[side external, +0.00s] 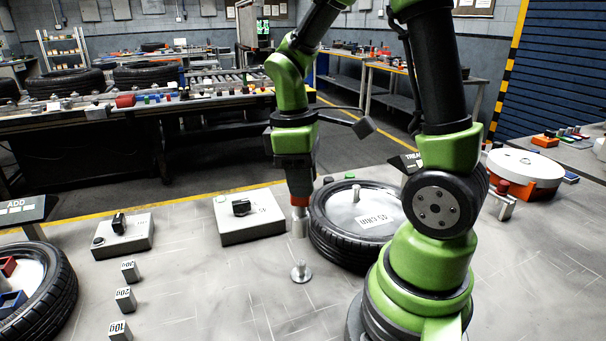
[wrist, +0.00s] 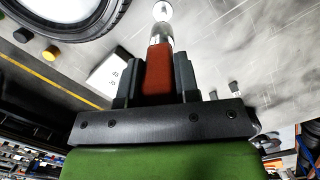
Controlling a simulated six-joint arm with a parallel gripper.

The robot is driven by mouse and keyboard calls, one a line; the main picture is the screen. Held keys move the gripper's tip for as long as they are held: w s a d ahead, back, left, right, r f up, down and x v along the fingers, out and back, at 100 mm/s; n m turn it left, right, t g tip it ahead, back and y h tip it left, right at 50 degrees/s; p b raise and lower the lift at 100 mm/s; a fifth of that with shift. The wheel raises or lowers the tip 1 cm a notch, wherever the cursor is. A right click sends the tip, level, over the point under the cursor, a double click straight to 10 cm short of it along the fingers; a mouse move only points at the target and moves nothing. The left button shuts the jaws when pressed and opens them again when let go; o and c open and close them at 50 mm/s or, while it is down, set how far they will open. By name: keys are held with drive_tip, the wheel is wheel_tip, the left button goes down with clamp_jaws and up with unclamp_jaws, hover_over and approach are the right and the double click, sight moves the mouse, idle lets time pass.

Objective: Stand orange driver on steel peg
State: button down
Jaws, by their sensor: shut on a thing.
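The orange driver (side external: 300,201) hangs upright from my gripper (side external: 299,190), with its silver lower end pointing down. My gripper is shut on the driver's orange handle. The steel peg (side external: 300,270) stands on a round foot on the grey table, directly below the driver in the side view, with a visible gap between them. In the wrist view the orange handle of the driver (wrist: 158,70) is between the fingers of my gripper (wrist: 158,82), and the silver end points at the round steel peg (wrist: 162,11). Whether they are exactly in line is hard to tell.
A tyre (side external: 325,240) with a labelled white disc and upright post lies close right of the peg. Two grey boxes (side external: 252,225) (side external: 124,240) with black knobs stand to the left. Several small numbered blocks (side external: 125,299) stand front left. The table in front of the peg is clear.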

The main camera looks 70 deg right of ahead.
sight(302, 207)
drive_tip(key=shift+f, duration=2.8)
drive_tip(key=shift+f, duration=2.15)
drive_tip(key=c, duration=0.8)
unclamp_jaws()
drive_tip(key=shift+r, duration=0.1)
drive_tip(key=r, duration=0.5)
drive_tip(key=w+r, duration=0.1)
drive_tip(key=r, duration=0.2)
drive_tip(key=shift+a+r, duration=0.1)
drive_tip(key=shift+r, duration=0.2)
drive_tip(key=shift+a+r, duration=0.15)
drive_tip(key=shift+r, duration=0.5)
drive_tip(key=s+a+r+m+t, duration=0.2)
drive_tip(key=a+r+t, duration=0.1)
drive_tip(key=r, duration=0.1)
drive_tip(key=s+a+r+m+t+y, duration=0.1)
drive_tip(key=s+a+r+m+t, duration=0.1)
drive_tip(key=a+r, duration=0.1)
drive_tip(key=s+a+r+m+t+y, duration=0.1)
drive_tip(key=s+a+r+m+t, duration=0.1)
drive_tip(key=a+r+m+t, duration=0.1)
drive_tip(key=shift+s+r+t, duration=0.3)
drive_tip(key=shift+r, duration=0.55)
